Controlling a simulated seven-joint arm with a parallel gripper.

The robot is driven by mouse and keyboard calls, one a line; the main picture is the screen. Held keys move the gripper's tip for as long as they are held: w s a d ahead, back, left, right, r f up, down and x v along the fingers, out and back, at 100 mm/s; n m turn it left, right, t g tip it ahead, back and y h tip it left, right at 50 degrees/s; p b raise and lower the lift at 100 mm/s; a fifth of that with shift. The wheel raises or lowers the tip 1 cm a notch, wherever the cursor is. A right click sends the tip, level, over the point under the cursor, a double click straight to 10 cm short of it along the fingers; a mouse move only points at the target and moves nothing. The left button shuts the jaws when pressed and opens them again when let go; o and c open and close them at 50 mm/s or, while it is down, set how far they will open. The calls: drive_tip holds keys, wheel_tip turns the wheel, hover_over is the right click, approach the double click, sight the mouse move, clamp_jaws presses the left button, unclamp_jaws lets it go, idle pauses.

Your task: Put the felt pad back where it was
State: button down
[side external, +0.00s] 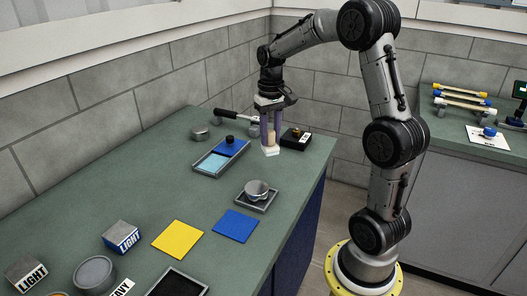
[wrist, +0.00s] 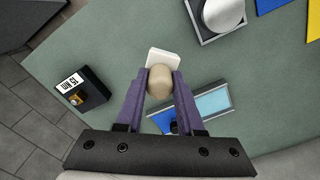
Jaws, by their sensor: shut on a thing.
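My gripper (side external: 270,133), with purple fingers, is shut on the tan rounded knob of a small white pad (side external: 271,151), which looks like the felt pad. In the wrist view the knob sits between the fingertips (wrist: 160,80), with the white pad (wrist: 164,56) showing beyond it. The pad appears to hang above the green bench top, near its right edge. A tray (side external: 196,171) with a light-blue part and a blue part with a black knob lies to its left. In the wrist view this tray (wrist: 212,104) is partly hidden by a finger.
A black box (side external: 296,138) with a label stands right of the pad. Nearer are a grey square tray (side external: 246,203) holding a round metal dish (side external: 257,189), a blue square (side external: 235,226) and a yellow square (side external: 178,239). A metal cylinder (side external: 200,133) and a black-handled tool (side external: 226,116) lie behind.

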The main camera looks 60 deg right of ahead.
drive_tip(key=w+f, duration=0.1)
drive_tip(key=d+f, duration=0.1)
drive_tip(key=w+f, duration=0.1)
drive_tip(key=shift+w+d+f, duration=0.25)
drive_tip(key=shift+w+f, duration=0.05)
drive_tip(key=shift+w+d+f, duration=0.1)
drive_tip(key=shift+w+f, duration=0.05)
drive_tip(key=shift+f, duration=0.8)
drive_tip(key=shift+w+d+f, duration=0.1)
drive_tip(key=shift+w+f, duration=0.05)
drive_tip(key=shift+f, duration=0.8)
drive_tip(key=shift+f, duration=0.2)
drive_tip(key=c, duration=0.5)
unclamp_jaws()
drive_tip(key=shift+r, duration=0.1)
